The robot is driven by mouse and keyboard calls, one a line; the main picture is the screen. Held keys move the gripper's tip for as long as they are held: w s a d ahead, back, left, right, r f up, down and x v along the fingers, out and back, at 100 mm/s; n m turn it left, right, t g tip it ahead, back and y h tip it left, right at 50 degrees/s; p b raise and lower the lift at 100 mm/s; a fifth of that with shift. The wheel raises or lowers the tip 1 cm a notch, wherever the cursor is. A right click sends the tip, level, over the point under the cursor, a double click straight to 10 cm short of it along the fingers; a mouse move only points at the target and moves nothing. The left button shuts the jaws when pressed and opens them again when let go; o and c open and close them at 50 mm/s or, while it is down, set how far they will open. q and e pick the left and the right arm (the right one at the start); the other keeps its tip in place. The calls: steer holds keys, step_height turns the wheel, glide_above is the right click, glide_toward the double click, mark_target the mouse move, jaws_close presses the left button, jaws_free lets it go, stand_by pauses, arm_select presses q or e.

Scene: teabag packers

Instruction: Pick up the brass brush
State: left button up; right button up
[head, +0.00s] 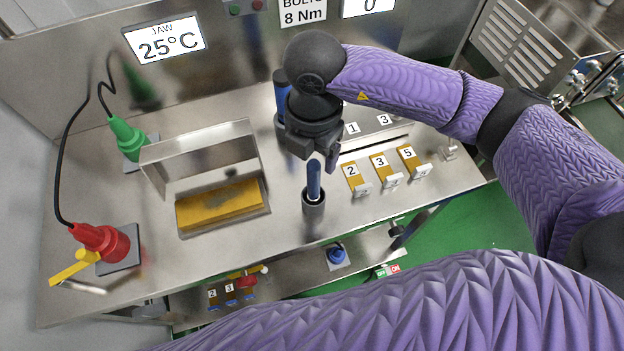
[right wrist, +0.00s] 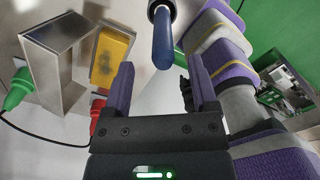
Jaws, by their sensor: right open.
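A blue handle (head: 314,180), which I take to be the brass brush, stands upright in a small dark metal cup (head: 313,203) on the steel bench. Its lower end is hidden inside the cup, so no bristles show. My right gripper (head: 319,157) is open and empty just above the handle, pointing down. In the right wrist view the handle (right wrist: 162,45) lines up with the gap between the two open fingertips (right wrist: 160,72), with space on both sides. I cannot tell whether its top is between them. My left gripper is not in view.
Left of the cup are a steel box frame (head: 205,160) and a yellow pad (head: 220,206) in a recess. Numbered yellow tags (head: 380,166) stand close on the right. A green plug (head: 128,138) and a red plug (head: 103,242) with cables are at left.

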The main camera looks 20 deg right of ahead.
mark_target(314, 172)
steer(key=f, duration=0.3)
steer(key=f+b, duration=0.1)
steer(key=f, duration=0.1)
steer(key=shift+s+f, duration=0.25)
steer(key=shift+f, duration=0.05)
steer(key=shift+r, duration=0.1)
jaws_close()
